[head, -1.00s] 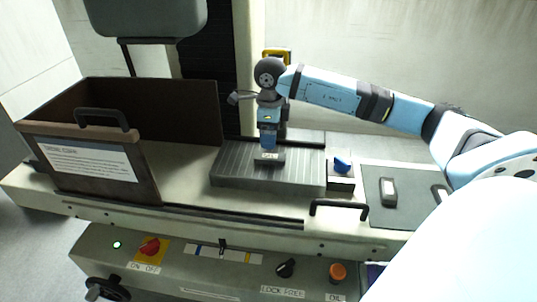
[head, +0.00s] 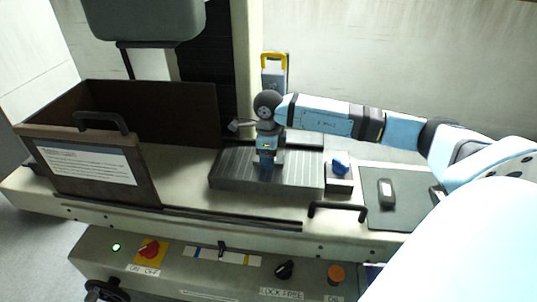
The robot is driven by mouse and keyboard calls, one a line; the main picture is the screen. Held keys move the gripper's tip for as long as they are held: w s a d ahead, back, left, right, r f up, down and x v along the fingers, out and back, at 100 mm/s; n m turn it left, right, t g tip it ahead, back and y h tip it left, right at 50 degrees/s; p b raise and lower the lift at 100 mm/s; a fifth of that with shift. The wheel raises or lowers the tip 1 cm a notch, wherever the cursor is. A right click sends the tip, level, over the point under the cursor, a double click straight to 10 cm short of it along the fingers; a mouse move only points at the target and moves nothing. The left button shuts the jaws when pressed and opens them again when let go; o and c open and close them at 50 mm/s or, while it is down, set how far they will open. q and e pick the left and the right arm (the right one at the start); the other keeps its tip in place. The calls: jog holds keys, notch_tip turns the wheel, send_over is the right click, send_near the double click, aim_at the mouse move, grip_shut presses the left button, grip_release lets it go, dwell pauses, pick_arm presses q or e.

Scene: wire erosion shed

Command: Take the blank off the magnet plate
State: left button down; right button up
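The magnet plate (head: 232,170) is a grey, finely ribbed block on the machine bed, in the middle of the head view. My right gripper (head: 266,172) points straight down over the middle of the plate, with its fingertips low, at or just above the top face. I cannot make out the blank clearly; the fingers cover the spot where a small dark block showed before. Whether the fingers are open or closed on it is too small to tell. My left gripper is not in view.
A brown open-topped guard with a black handle (head: 92,165) stands left of the plate. A blue knob (head: 340,163) sits at the plate's right end. A dark mat (head: 400,215) with a small grey-black item (head: 386,190) lies farther right. A black rail handle (head: 337,208) runs in front.

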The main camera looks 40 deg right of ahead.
jog(key=c, duration=0.7)
jog(key=shift+c, duration=0.8)
jog(key=shift+r, duration=0.15)
